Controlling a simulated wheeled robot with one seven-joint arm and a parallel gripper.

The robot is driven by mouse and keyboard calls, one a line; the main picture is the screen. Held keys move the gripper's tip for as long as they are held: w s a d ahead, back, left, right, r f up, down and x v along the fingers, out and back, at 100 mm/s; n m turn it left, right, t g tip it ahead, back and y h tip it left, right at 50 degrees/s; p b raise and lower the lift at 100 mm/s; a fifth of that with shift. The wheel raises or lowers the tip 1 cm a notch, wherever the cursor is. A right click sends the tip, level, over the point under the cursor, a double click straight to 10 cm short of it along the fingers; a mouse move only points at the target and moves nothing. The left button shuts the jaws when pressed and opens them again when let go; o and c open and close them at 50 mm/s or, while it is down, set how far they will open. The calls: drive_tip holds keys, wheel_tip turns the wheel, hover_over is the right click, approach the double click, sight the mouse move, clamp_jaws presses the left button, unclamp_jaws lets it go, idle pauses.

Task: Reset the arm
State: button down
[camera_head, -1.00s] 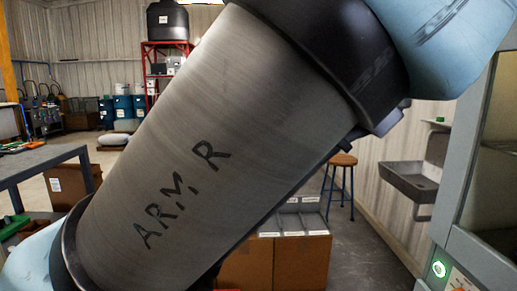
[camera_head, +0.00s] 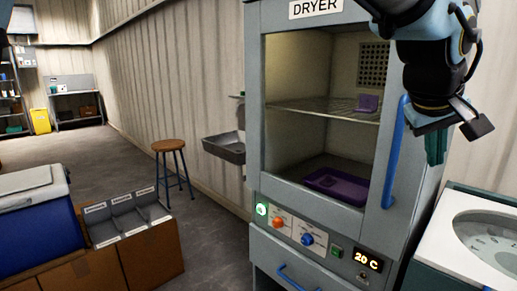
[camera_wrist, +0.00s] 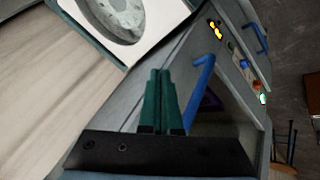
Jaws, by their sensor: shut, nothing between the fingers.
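My gripper (camera_head: 437,146) hangs from my blue and black arm at the upper right of the head view, in front of the right side of the dryer. Its green fingers are together with nothing between them. In the wrist view the two green fingers of my gripper (camera_wrist: 160,100) lie side by side, pointing toward the dryer's grey side and its blue handle. Part of my arm is cut off by the top edge of the head view.
The grey dryer (camera_head: 277,150) has a blue door handle (camera_head: 396,150), with a purple tray (camera_head: 335,184) inside. A white-topped machine (camera_head: 470,240) stands right. A stool (camera_head: 170,147), sink (camera_head: 225,147), divided box (camera_head: 125,220) and blue cooler (camera_head: 40,225) are left, with open floor behind.

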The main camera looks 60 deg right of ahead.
drive_tip(key=s+a+r+b, duration=0.1)
drive_tip(key=s+a+r, duration=0.1)
drive_tip(key=a+r, duration=0.2)
drive_tip(key=shift+r, duration=0.8)
drive_tip(key=shift+w, duration=0.1)
